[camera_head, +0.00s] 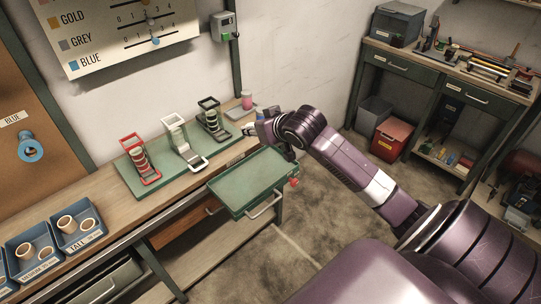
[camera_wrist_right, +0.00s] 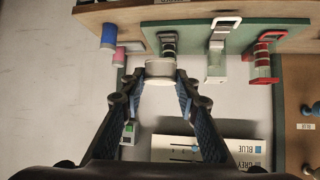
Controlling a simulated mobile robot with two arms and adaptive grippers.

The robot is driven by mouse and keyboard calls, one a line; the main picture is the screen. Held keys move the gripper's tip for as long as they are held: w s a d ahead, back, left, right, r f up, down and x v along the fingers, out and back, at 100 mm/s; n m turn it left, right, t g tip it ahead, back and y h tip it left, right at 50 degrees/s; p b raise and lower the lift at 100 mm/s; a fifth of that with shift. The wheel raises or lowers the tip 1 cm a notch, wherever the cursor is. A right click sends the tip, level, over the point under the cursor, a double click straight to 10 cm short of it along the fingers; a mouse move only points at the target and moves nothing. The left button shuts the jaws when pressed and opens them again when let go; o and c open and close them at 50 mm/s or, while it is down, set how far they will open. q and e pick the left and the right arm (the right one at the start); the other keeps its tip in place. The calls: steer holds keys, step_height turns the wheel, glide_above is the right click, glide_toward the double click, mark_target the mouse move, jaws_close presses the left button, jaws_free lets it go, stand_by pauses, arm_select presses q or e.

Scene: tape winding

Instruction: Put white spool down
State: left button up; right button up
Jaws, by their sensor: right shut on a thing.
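The white spool (camera_wrist_right: 159,74) is in my right gripper (camera_wrist_right: 160,84), between its two fingertips in the right wrist view. The gripper is shut on it. In the head view my right gripper (camera_head: 257,130) is over the back right end of the bench, just right of the black stand (camera_head: 211,118). The spool is mostly hidden there by the gripper. In the right wrist view, which is upside down, the spool overlaps the lower end of the black stand (camera_wrist_right: 168,40). I cannot tell whether it touches anything below. My left gripper is not in view.
A white stand (camera_head: 183,140) and a red stand (camera_head: 139,160) share the green board (camera_head: 129,176). A pink spool (camera_head: 247,100) and a blue spool (camera_wrist_right: 108,35) are near the bench end. A green tray (camera_head: 250,185) juts out in front. Blue bins (camera_head: 79,240) stand left.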

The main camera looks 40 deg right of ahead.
glide_above(256, 180)
step_height(256, 180, down, 7)
step_height(256, 180, down, 8)
steer(key=shift+d+f+p, duration=0.15)
steer(key=shift+f+p, duration=0.05)
steer(key=shift+p, duration=0.2)
steer(key=shift+f, duration=0.3)
step_height(256, 180, down, 3)
steer(key=shift+f, duration=0.35)
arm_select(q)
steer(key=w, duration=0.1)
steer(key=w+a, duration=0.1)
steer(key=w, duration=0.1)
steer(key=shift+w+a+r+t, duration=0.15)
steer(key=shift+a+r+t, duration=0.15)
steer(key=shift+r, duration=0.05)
arm_select(e)
steer(key=shift+f, duration=0.15)
